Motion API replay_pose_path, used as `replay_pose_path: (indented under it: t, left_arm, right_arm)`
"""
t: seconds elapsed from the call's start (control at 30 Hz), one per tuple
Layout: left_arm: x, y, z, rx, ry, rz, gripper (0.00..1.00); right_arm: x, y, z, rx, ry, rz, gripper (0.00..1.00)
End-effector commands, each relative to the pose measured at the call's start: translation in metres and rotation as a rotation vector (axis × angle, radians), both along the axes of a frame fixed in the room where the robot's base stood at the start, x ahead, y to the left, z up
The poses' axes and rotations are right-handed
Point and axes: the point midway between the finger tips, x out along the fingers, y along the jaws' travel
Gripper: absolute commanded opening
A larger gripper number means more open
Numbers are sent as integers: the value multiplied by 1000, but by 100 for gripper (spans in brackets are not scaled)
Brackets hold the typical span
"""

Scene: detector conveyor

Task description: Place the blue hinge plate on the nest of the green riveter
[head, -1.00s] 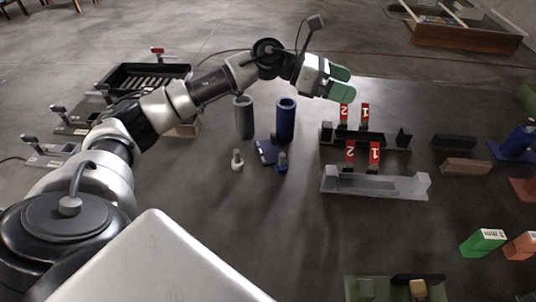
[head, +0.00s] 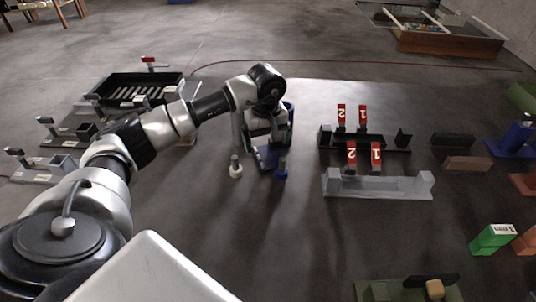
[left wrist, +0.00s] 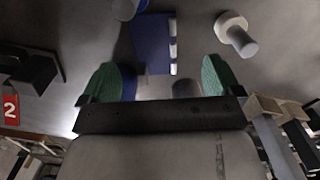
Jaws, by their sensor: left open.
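The blue hinge plate (head: 267,157) lies on the dark table among the cylinders and pins. In the left wrist view the plate (left wrist: 151,43) shows pale knuckles along one edge and lies ahead of the jaws, roughly between their lines. My left gripper (head: 279,137) points down by the plate, partly hidden by its own arm. Its green-padded fingers (left wrist: 162,80) are apart with nothing held between them. A green base with a dark bar and tan block (head: 408,290) is cut off at the bottom edge; I cannot tell surely that it is the green riveter. My right gripper is not in view.
A white pin (head: 236,168) and a blue pin (head: 281,170) stand close to the plate. A grey cylinder (head: 238,128) and a blue one (head: 289,110) stand behind. Grey (head: 378,187) and black racks with red tags are to the right. The table's front middle is clear.

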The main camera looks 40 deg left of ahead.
Motion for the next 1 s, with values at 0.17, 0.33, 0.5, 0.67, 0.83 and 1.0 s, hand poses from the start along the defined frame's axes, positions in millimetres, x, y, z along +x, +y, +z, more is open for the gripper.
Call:
replay_pose_path:
  t: [0.17, 0.33, 0.5, 0.67, 0.83, 1.0]
  left_arm:
    - [2, -1, -13, -2, 1, 0, 94]
    - [7, -3, -39, -3, 3, 1, 94]
    - [8, -2, -56, -2, 0, 0, 94]
    - [8, -2, -57, -1, -2, 0, 94]
    - [8, -2, -57, -2, -1, 0, 80]
    - [8, -2, -57, -2, -1, 1, 54]
  right_arm:
    - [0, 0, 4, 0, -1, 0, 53]
    - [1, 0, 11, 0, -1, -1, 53]
    - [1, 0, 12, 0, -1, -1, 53]
    - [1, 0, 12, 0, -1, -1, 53]
    - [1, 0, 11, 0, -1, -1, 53]
    - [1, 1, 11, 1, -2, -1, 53]
